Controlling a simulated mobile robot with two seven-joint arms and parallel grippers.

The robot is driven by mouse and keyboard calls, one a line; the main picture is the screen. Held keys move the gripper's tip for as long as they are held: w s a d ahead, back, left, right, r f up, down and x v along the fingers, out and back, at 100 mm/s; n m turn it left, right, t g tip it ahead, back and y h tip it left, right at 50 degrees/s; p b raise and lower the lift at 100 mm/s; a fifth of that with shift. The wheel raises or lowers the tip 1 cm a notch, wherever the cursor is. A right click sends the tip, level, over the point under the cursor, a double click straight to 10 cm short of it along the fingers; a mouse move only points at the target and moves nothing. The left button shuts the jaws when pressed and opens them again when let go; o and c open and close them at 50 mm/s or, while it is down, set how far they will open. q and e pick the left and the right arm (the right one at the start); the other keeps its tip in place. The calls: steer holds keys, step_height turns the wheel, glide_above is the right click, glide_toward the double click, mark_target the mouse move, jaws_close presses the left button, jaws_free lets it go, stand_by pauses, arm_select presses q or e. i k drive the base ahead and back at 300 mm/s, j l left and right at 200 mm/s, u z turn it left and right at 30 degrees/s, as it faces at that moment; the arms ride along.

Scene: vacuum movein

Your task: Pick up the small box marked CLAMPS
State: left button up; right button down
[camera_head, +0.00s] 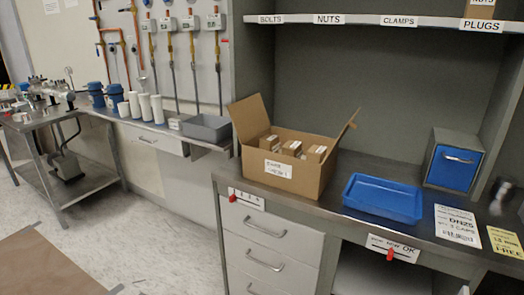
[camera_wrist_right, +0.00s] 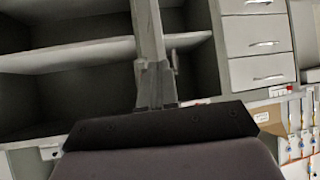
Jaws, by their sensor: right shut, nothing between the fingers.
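An open cardboard box (camera_head: 290,178) stands on the grey workbench and holds several small brown boxes (camera_head: 292,147). I cannot read the marks on these small boxes, so I cannot tell which one is marked CLAMPS. A CLAMPS label (camera_head: 398,21) is on the front edge of the shelf, with no box visible above it. My right gripper (camera_wrist_right: 150,45) shows in the right wrist view, shut and empty, away from the small boxes. My left gripper is not in view.
A blue tray (camera_head: 383,198) lies right of the cardboard box. Behind it stands a grey cabinet with a blue front (camera_head: 453,168). A small box (camera_head: 482,5) sits on the shelf above the PLUGS label. A grey bin (camera_head: 207,128) and white cylinders stand left.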

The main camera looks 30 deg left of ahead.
mark_target(270, 142)
steer(key=i+j+u, duration=0.45)
steer(key=i+j, duration=0.1)
steer(key=i, duration=0.35)
